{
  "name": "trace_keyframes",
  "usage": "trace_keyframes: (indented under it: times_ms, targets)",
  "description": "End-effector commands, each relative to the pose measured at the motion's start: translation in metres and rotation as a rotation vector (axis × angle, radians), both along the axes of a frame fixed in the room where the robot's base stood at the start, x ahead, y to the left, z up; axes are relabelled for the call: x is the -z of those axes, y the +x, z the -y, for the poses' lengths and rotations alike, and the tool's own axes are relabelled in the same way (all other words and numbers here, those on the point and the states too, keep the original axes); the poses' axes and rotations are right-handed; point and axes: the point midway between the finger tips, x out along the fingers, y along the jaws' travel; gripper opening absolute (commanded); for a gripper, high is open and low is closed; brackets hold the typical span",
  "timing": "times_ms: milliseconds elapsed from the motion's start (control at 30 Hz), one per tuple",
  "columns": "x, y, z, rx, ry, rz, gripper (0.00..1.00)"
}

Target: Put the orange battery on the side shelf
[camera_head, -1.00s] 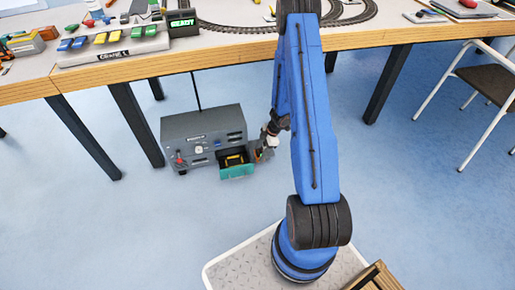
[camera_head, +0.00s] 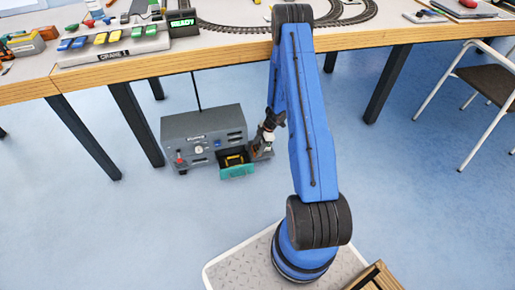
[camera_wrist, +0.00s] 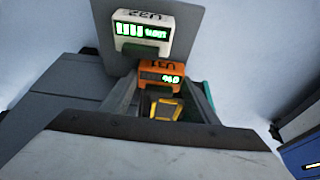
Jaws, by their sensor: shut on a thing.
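The orange battery (camera_wrist: 160,70), with a small lit green display, is held between the two fingers of my gripper (camera_wrist: 161,84) in the wrist view. In the head view my gripper (camera_head: 262,143) is low beside the grey cabinet, and the battery cannot be made out there. The side shelf (camera_wrist: 188,22) is a grey plate beyond the battery in the wrist view; in the head view it shows at the cabinet's right side (camera_head: 267,153). A white battery (camera_wrist: 142,36) with a green display stands on it. I cannot tell whether the orange battery touches the shelf.
The grey cabinet (camera_head: 203,136) stands on the floor below the table (camera_head: 223,50). Its teal drawer (camera_head: 237,171) is open with a yellow-edged holder (camera_head: 234,159) in it, close to my gripper. A chair (camera_head: 490,85) is far right. Open blue floor lies in front.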

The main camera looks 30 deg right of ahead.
Motion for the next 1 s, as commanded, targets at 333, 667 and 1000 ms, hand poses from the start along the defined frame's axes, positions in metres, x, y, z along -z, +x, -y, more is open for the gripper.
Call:
trace_keyframes:
  times_ms: [333,667,1000]
  targets:
    - [0.003,0.0,0.0,0.001,0.0,0.0,0.73]
    - [-0.001,0.0,0.0,-0.001,0.0,0.0,0.73]
    - [-0.049,-0.004,0.02,0.002,-0.001,0.004,0.73]
